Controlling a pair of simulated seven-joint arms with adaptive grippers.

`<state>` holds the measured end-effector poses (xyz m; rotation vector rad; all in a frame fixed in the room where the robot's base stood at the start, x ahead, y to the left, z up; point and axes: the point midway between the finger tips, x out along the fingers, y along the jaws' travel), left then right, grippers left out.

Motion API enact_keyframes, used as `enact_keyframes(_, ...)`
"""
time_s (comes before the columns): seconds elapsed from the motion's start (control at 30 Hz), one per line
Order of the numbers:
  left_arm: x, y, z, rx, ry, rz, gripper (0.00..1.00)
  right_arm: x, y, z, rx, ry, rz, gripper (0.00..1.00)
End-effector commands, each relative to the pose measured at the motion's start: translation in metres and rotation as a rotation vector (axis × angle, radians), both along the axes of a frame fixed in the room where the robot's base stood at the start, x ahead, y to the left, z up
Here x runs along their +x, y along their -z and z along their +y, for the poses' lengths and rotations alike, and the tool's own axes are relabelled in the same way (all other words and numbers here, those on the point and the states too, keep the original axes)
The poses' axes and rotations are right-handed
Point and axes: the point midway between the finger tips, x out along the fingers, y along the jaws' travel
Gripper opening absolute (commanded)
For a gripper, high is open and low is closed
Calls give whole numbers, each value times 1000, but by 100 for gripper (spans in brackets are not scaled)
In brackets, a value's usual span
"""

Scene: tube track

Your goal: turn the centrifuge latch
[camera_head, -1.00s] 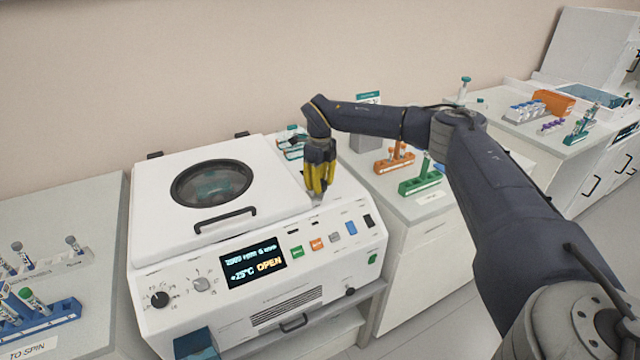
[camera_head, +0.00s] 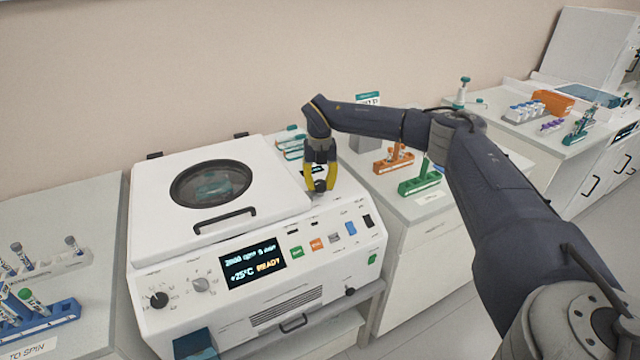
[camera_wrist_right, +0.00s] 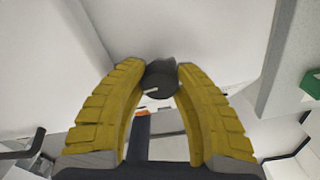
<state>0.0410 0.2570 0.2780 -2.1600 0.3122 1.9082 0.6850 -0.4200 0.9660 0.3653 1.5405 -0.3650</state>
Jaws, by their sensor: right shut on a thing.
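The white centrifuge (camera_head: 150,215) stands in the middle of the head view with its lid (camera_head: 255,165) down. Its display (camera_head: 252,264) reads READY. The latch is a dark round knob (camera_head: 320,186) on the top right of the housing; in the right wrist view the dark knob (camera_wrist_right: 160,82) with a pale mark sits between the fingertips. My right gripper (camera_head: 319,188) has its yellow fingers shut on the knob from above; the fingers also show in the right wrist view (camera_wrist_right: 161,78). My left gripper is in neither view.
A blue tube rack (camera_head: 50,318) and a pale rack (camera_head: 70,262) stand on the left bench. Orange (camera_head: 393,162) and green (camera_head: 420,184) racks stand on the bench to the right. The lid handle (camera_head: 225,220) lies left of my gripper.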

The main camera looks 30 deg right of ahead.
Motion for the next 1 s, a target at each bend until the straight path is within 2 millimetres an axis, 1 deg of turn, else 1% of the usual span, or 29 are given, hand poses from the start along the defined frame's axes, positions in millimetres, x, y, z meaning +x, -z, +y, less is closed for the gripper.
enact_keyframes(0.3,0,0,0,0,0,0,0,2,-1,-1,-2,74,-7,2)
enact_keyframes(0.77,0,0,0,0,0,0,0,2,-1,-2,-3,82,-8,2)
enact_keyframes(0.8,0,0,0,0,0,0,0,2,-1,-2,-2,82,-8,36)
enact_keyframes(1.0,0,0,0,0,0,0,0,1,-1,-1,-1,82,-4,60)
